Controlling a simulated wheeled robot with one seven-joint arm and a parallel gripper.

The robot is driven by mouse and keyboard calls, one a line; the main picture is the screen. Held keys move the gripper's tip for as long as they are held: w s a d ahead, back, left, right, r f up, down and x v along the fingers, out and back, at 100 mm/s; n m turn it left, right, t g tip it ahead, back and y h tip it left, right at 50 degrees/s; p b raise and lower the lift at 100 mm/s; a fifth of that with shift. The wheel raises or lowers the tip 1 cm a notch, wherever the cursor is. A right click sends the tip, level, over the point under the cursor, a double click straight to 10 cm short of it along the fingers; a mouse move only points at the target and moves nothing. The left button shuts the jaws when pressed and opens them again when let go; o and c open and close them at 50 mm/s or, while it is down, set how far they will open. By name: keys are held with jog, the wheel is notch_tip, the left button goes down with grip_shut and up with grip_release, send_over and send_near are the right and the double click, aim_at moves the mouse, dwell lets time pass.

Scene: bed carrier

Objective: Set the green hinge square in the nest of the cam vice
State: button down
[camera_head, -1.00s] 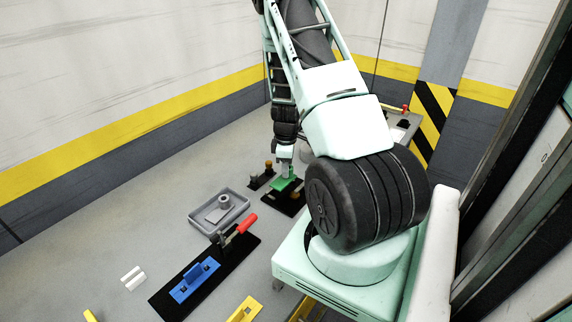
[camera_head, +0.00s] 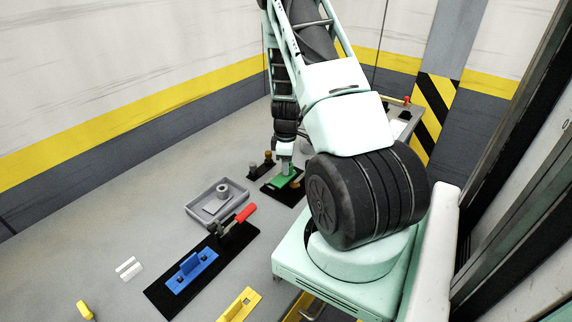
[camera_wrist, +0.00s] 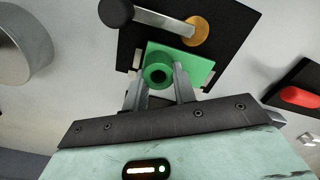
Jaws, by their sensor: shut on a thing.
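The green hinge (camera_wrist: 190,62) is a flat plate with a round hollow barrel. My gripper (camera_wrist: 160,85) is shut on the green hinge, with a finger on each side of its barrel. The hinge lies over the black base of the cam vice (camera_wrist: 135,50), by its low pale edge pieces. In the head view the green hinge (camera_head: 284,180) shows under my gripper (camera_head: 285,170) on the black base. Whether the hinge sits fully flat and square cannot be told.
A grey tray (camera_head: 196,215) with a grey part stands left of the vice. A black board with a blue block (camera_head: 191,274) and a red-handled clamp (camera_head: 243,214) is nearer. A yellow bracket (camera_head: 240,304) and white strips (camera_head: 128,268) lie on the surface.

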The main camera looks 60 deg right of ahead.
jog(key=shift+f+b, duration=0.4)
jog(key=shift+b, duration=0.05)
jog(key=c, duration=1.1)
grip_release()
jog(key=shift+o, duration=0.2)
notch_tip(320, 180, up, 18)
jog(key=b, duration=0.2)
jog(key=shift+f+b, duration=0.25)
jog(key=shift+b, duration=0.15)
jog(key=w+a+r+n+y, duration=0.1)
jog(key=w+a, duration=0.2)
jog(key=a, duration=1.1)
jog(key=w+a+r, duration=0.2)
jog(key=w+a, duration=0.1)
jog(key=a, duration=1.1)
jog(key=s+a+n, duration=0.2)
jog(key=s+a, duration=1.7)
jog(key=a, duration=0.3)
jog(key=shift+r, duration=0.3)
